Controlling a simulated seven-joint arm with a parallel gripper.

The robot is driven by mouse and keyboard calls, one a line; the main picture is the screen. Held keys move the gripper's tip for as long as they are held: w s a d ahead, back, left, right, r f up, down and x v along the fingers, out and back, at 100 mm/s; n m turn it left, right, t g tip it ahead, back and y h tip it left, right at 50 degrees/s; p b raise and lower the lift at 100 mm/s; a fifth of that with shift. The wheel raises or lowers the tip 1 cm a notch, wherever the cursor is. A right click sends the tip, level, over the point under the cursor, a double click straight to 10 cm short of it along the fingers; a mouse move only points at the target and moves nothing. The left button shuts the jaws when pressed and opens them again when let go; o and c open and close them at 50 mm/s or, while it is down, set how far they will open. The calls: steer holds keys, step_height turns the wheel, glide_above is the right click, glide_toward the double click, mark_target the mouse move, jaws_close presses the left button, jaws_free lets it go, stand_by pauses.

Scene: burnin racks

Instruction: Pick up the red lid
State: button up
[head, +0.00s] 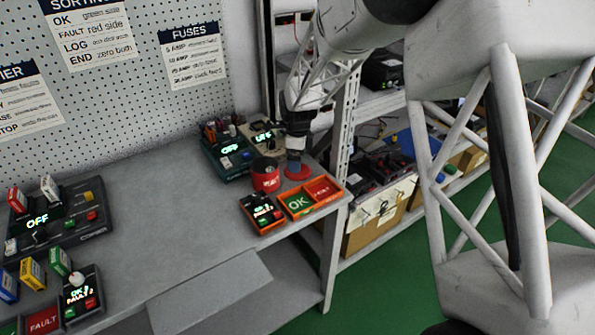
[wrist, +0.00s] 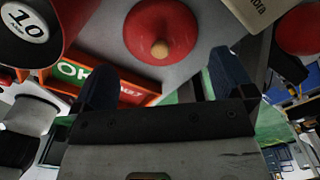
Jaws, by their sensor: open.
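The red lid (head: 303,174) is a flat round disc on the grey bench, beside a red can (head: 265,182). Whether the fingers touch the lid cannot be told.
An orange tray (head: 318,205) with green OK and red sections lies close in front of the lid. Dark devices (head: 228,155) stand behind. A cylinder marked 10 (wrist: 30,30) is close on the left in the wrist view. Shelving (head: 345,135) stands to the right.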

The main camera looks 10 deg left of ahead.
mark_target(306, 172)
steer(key=shift+f, duration=2.1)
steer(key=shift+c, duration=0.2)
steer(key=shift+f, duration=0.1)
steer(key=c, duration=1)
steer(key=shift+o, duration=0.2)
